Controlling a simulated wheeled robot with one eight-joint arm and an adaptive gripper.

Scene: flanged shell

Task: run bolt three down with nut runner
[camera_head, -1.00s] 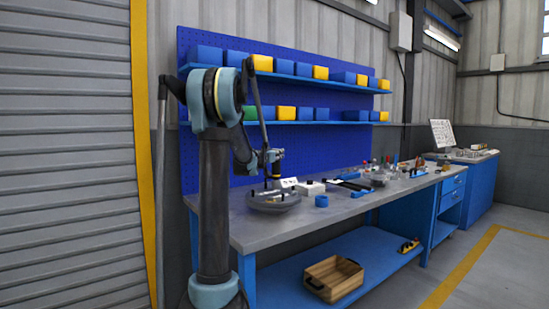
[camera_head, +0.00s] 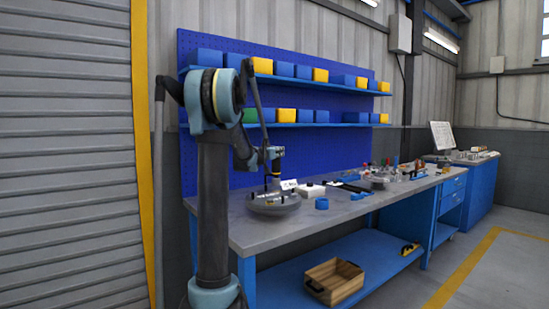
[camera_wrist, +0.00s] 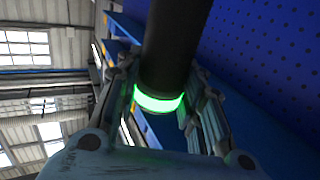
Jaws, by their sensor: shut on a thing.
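The round grey flanged shell (camera_head: 274,210) lies on the near left end of the workbench. Small dark upright pieces show on it, too small to tell apart as bolts. My gripper (camera_head: 274,165) is above the shell. In the wrist view my gripper (camera_wrist: 160,103) is shut around a dark cylindrical tool, the nut runner (camera_wrist: 176,45), with a glowing green ring. In the head view the nut runner (camera_head: 275,182) is small and points down toward the shell. I cannot tell whether its tip touches a bolt.
A blue pegboard (camera_head: 300,150) with bin shelves stands behind. A wooden crate (camera_head: 334,281) sits on the lower shelf.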

